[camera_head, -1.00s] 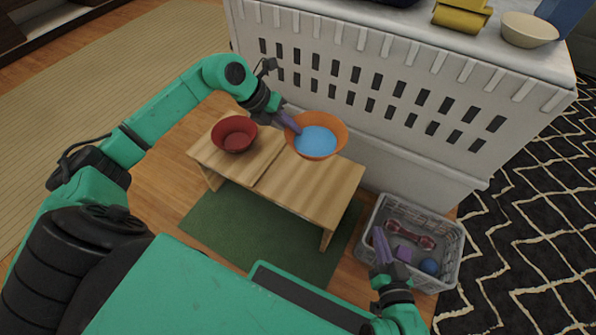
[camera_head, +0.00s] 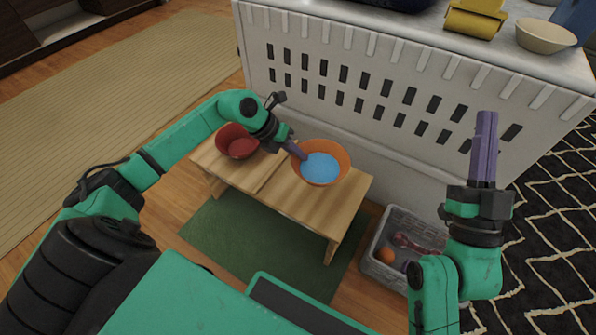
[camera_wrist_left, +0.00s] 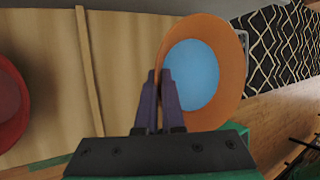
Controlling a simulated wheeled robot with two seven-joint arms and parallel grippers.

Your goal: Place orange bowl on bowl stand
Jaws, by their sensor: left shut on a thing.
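The orange bowl (camera_head: 338,157) has a blue inside and shows over the right end of the wooden bowl stand (camera_head: 275,195). My left gripper (camera_head: 301,155) is shut on its left rim. The left wrist view shows both fingers (camera_wrist_left: 161,90) at the rim of the orange bowl (camera_wrist_left: 232,75). The bowl looks roughly level; I cannot tell whether it touches the stand. A red bowl (camera_head: 237,143) sits at the stand's left end, partly behind my left arm. My right gripper (camera_head: 485,125) is raised at the right, its fingers together and empty.
A white slotted cabinet (camera_head: 345,80) stands close behind the stand. A grey basket (camera_head: 375,270) with toys and an orange ball (camera_head: 387,255) is right of the stand. A green mat (camera_head: 235,245) lies under the stand. A cream bowl (camera_head: 545,38) is on the cabinet top.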

